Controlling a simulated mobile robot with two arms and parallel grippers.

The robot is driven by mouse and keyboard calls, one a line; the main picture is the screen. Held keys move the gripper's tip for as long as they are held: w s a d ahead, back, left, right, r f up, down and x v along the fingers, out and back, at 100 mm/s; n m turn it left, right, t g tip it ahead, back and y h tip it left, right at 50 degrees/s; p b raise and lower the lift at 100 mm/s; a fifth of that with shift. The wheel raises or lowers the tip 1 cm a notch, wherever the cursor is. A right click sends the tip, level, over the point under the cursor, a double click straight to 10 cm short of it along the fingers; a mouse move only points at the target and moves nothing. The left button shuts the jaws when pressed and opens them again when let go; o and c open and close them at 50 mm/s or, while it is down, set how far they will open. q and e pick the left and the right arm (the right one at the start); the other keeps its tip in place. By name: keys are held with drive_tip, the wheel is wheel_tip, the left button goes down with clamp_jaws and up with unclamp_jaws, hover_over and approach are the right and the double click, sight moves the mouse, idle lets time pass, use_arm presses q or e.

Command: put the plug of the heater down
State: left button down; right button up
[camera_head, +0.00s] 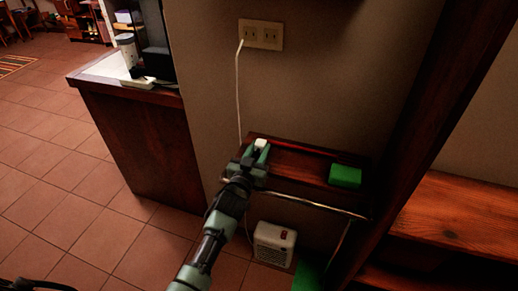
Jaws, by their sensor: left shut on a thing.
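My left gripper (257,154) is shut on a small white plug (261,144), just over the left part of a dark wooden wall shelf (305,163). I cannot tell whether the plug touches the shelf. The white heater (272,246), with a red switch, stands on the tiled floor below the shelf. A thin pale cord (344,240) hangs near the shelf's right end; where it leads is unclear. My right gripper is not in view.
A wall outlet (261,34) is above the shelf, with a white cord (238,90) hanging from its left side. A green block (345,176) lies on the shelf's right part. A wooden counter (138,145) stands left; wooden shelving (465,215) is right. Open tiled floor lies left.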

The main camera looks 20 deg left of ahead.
use_arm(q)
drive_tip(key=shift+f, duration=0.3)
drive_tip(key=c, duration=1.1)
unclamp_jaws()
drive_tip(key=shift+o, duration=0.2)
drive_tip(key=shift+r, duration=0.4)
drive_tip(key=shift+r+p, duration=0.55)
drive_tip(key=shift+p, duration=0.05)
drive_tip(key=s, duration=1.2)
drive_tip(key=shift+a+f, duration=0.2)
drive_tip(key=shift+f, duration=0.1)
